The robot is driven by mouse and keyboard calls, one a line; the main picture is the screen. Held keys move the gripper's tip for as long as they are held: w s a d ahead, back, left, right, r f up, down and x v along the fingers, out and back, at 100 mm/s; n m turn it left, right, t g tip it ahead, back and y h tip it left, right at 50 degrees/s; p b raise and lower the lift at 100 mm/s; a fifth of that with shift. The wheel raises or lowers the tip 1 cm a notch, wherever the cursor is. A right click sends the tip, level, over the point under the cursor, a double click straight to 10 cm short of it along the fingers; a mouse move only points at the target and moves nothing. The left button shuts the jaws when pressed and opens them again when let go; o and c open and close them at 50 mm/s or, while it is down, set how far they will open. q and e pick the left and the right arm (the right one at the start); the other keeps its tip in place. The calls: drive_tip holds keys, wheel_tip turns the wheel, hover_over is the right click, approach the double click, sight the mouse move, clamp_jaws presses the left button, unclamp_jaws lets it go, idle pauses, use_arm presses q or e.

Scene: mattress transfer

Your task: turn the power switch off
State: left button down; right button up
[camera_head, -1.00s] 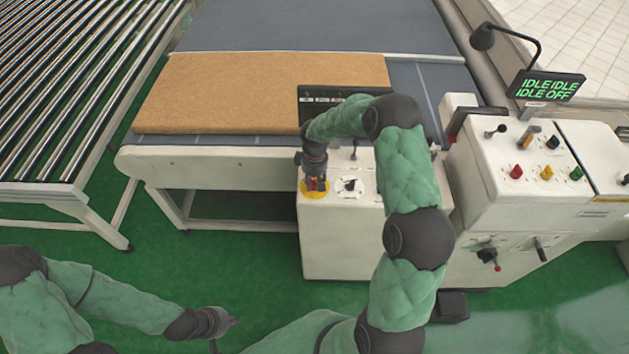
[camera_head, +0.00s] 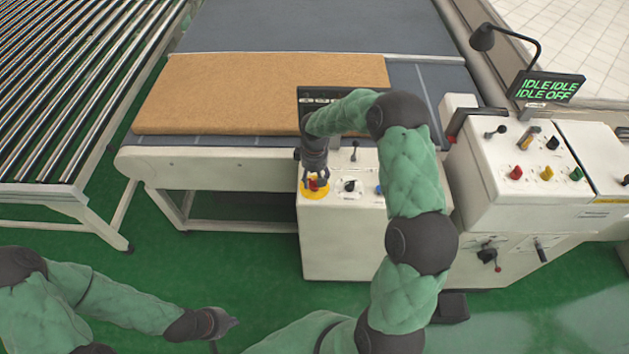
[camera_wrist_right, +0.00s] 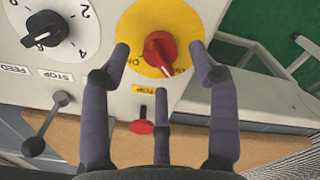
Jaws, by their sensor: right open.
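The power switch looks to be the red rotary knob (camera_head: 313,184) on a round yellow plate (camera_head: 314,195) on top of the white control box (camera_head: 343,236). In the right wrist view the red knob (camera_wrist_right: 159,50) sits between my spread fingers, with lettering on the yellow plate (camera_wrist_right: 137,22) partly hidden. My right gripper (camera_head: 317,178) is open just above the switch; I cannot tell whether a finger touches it. My left gripper (camera_head: 222,322) hangs low at the left, away from the controls; its fingers are too small to read.
A black dial (camera_wrist_right: 46,34) with numbers sits beside the switch. A lever (camera_wrist_right: 46,125) and a small red-topped control (camera_wrist_right: 141,127) stand close by. A brown mattress (camera_head: 240,90) lies on the conveyor behind. A display (camera_head: 545,87) reads IDLE and OFF at the right.

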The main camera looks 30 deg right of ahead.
sight(315, 181)
wheel_tip(315, 181, up, 9)
drive_tip(key=shift+r, duration=0.2)
drive_tip(key=shift+f, duration=0.1)
idle(0.5)
